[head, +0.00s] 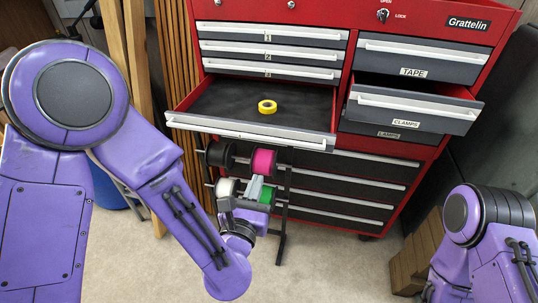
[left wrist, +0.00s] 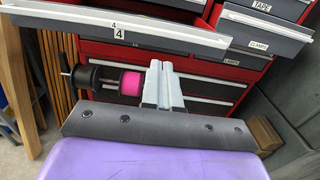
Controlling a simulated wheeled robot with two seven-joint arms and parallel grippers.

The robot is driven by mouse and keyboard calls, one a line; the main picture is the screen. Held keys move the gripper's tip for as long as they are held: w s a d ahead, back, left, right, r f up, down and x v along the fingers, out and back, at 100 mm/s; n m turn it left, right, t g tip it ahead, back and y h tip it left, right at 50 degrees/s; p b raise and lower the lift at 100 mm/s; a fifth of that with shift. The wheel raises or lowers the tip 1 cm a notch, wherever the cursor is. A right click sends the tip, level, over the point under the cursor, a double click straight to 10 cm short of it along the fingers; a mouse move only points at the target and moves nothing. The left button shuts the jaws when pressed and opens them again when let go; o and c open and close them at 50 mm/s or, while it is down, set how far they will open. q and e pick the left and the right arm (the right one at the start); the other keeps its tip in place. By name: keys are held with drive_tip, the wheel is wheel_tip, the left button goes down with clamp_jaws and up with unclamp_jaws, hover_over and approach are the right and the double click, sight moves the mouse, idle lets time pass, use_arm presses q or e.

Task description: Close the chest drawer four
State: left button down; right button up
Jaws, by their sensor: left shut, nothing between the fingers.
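The red tool chest (head: 345,85) stands ahead, with drawers labelled 1, 2 and 3 shut. Below them, drawer four (head: 305,138) is pulled out, with a dark liner and a yellow tape roll (head: 267,106) inside. Its front with the "4" label (left wrist: 117,32) crosses the top of the left wrist view. My left gripper (head: 256,184) is shut and empty, below and in front of the drawer front, apart from it. Its fingers also show in the left wrist view (left wrist: 162,84). My right arm shows at the lower right; its gripper is not in view.
The clamps drawer (head: 415,110) on the right is also pulled out. A rack of spools, with a pink spool (head: 263,162), stands under drawer four close behind my left gripper. Wooden boards (head: 125,50) lean at the left. A wooden box (head: 418,252) stands at the right.

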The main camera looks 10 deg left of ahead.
use_arm(q)
drive_tip(key=w+b, duration=0.6)
drive_tip(key=w, duration=0.6)
drive_tip(key=shift+w+d, duration=0.25)
drive_tip(key=shift+w, duration=0.1)
use_arm(e)
wheel_tip(320, 180, down, 8)
drive_tip(key=shift+r, duration=0.15)
use_arm(q)
drive_tip(key=shift+f, duration=0.1)
